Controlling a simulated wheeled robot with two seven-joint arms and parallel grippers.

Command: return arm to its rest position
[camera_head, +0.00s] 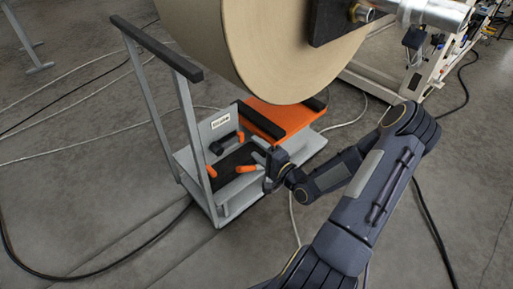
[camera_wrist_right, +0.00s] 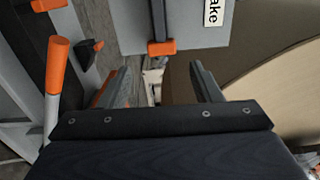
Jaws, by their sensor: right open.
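My right arm (camera_head: 375,190) reaches in from the lower right of the head view. Its gripper (camera_head: 262,160) is at the near right side of a grey cart, close to an orange-handled tool. In the right wrist view the two fingers of the gripper (camera_wrist_right: 160,85) stand apart with nothing held between them. An orange handle (camera_wrist_right: 58,65) on a pale shaft shows to the left of the fingers, apart from them. My left gripper is not in view.
The grey cart (camera_head: 218,205) has a tall frame with a black bar and an orange pad (camera_head: 262,118). A large kraft roll (camera_head: 265,50) hangs above it on a metal shaft (camera_head: 435,14). Cables (camera_head: 100,272) cross the floor. Floor at the lower left is mostly clear.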

